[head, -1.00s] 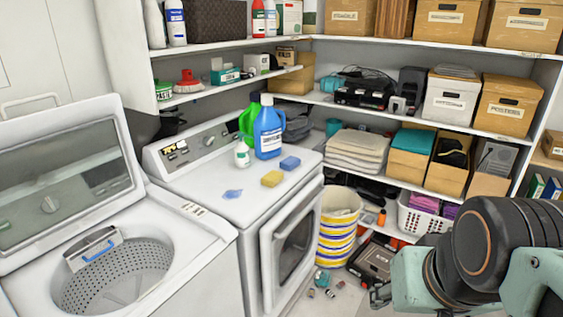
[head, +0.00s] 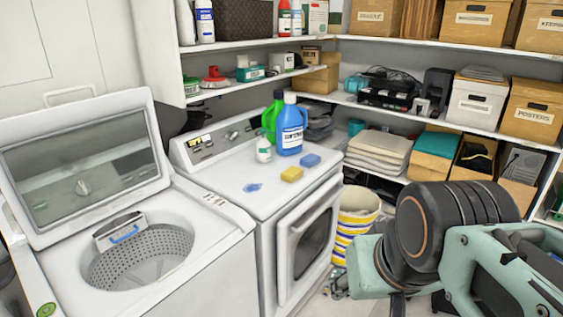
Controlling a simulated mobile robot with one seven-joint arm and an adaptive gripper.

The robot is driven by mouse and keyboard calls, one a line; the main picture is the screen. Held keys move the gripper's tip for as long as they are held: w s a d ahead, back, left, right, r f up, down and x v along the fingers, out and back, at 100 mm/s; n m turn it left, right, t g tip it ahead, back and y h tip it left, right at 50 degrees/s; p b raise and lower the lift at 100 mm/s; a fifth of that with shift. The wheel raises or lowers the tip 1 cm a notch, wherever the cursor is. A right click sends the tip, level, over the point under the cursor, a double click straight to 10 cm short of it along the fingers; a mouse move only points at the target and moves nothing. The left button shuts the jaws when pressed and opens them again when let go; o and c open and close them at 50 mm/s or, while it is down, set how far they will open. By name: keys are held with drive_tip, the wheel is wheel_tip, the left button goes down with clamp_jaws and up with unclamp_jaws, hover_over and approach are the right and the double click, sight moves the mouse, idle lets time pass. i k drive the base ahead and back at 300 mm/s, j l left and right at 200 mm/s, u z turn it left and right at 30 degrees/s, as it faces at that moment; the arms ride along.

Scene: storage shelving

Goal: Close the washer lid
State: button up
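The top-loading washer (head: 205,245) stands at the left with its drum opening (head: 140,258) uncovered. Its lid (head: 82,170) is raised, leaning back, with a dark glass window facing me. A small dispenser with a blue strip sits at the back of the drum opening. My arm comes in from the right, to the right of the washer and in front of the dryer's right side. A small grey part that looks like my gripper (head: 337,283) shows at the arm's left edge, well apart from the lid. Most of it is hidden, so its opening cannot be told.
A front-loading dryer (head: 265,222) stands right of the washer. On it are a blue bottle (head: 290,127), a green bottle (head: 272,115), a small white bottle and sponges. A striped basket (head: 357,212) stands beside it. Shelves with boxes line the back wall.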

sight(19, 129)
drive_tip(key=u, duration=1.35)
